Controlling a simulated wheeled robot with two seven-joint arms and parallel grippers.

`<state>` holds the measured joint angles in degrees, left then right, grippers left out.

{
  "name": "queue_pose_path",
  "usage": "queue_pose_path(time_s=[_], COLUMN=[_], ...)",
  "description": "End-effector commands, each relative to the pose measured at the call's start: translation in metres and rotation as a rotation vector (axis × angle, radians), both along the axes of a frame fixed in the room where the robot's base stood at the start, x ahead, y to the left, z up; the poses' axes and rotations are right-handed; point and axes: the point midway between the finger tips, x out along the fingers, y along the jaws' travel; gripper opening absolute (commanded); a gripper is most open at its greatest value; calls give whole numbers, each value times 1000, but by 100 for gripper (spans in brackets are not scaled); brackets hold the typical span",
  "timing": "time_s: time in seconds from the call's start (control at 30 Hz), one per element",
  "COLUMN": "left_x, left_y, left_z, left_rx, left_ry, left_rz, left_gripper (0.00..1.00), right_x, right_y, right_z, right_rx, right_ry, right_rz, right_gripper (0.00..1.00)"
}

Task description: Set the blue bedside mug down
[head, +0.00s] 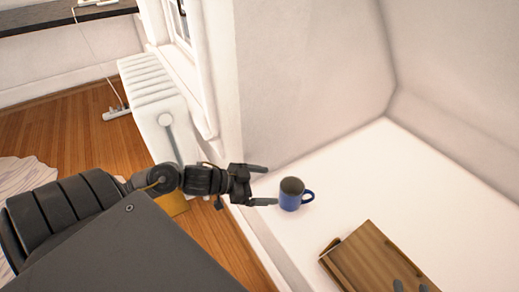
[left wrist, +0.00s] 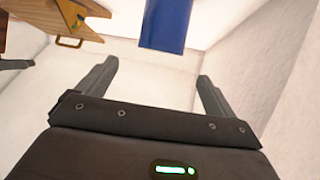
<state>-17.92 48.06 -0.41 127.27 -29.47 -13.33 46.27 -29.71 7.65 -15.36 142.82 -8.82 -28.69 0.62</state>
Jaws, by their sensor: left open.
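The blue mug (head: 291,201) stands upright on the white surface (head: 345,190), its handle to the right in the head view. My left gripper (head: 269,186) is open and empty, just left of the mug, with its fingers pointing at it. In the left wrist view the mug (left wrist: 165,25) is at the top, beyond the fingertips of my gripper (left wrist: 158,72) and not between them. Two dark grey tips at the bottom edge of the head view look like my right gripper (head: 410,287); the rest of it is out of frame.
A wooden tray or box (head: 372,258) lies on the white surface at the lower right; it also shows in the left wrist view (left wrist: 40,12). Walls close the surface off behind. A white radiator (head: 150,95) stands left of the ledge. The surface right of the mug is clear.

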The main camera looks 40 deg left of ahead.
Motion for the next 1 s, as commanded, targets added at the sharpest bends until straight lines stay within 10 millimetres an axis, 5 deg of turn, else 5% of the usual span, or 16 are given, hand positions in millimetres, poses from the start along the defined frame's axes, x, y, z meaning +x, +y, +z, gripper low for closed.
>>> queue_pose_path(time_s=[0.37,0.57,0.8,1.0], left_x=[-12,-33,-58,-65], left_y=[6,-51,-130,-154], left_z=[5,-1,23,42], left_rx=[-4,-52,-97,-102], left_ry=[-3,-76,-162,-174], left_rz=[0,44,176,241], left_gripper=[92,92,92,92], right_x=[0,0,0,0], right_y=[-8,-8,-8,-8], right_z=[-13,-13,-13,-13], right_rx=[-33,-33,-33,-34], right_ry=[74,73,73,73], right_rz=[-24,-24,-24,-23], right_gripper=[36,36,36,36])
